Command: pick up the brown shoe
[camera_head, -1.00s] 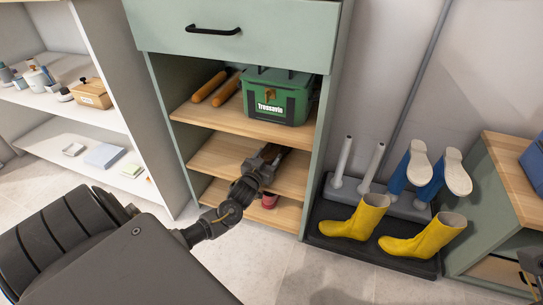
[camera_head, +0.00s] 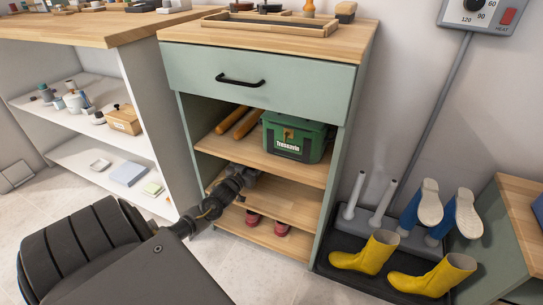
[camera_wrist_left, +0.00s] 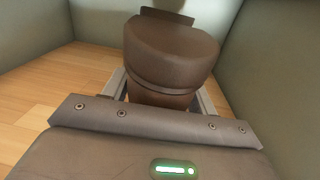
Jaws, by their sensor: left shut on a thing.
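The brown shoe (camera_wrist_left: 170,55) fills the middle of the left wrist view, with its rounded brown end between the fingers. My left gripper (camera_wrist_left: 160,90) is shut on it. In the head view my left gripper (camera_head: 248,174) reaches into the green cabinet at the middle shelf, below the green box. My arm and gripper hide most of the shoe there, and I cannot tell whether it touches the shelf. My right gripper is not in view.
The cabinet's upper shelf holds a green box (camera_head: 292,138) and orange rolls (camera_head: 240,122) just above my gripper. Reddish shoes (camera_head: 282,229) stand on the bottom shelf. Yellow boots (camera_head: 368,252) and a dark tray (camera_head: 340,271) lie to the right. Cabinet walls bound both sides.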

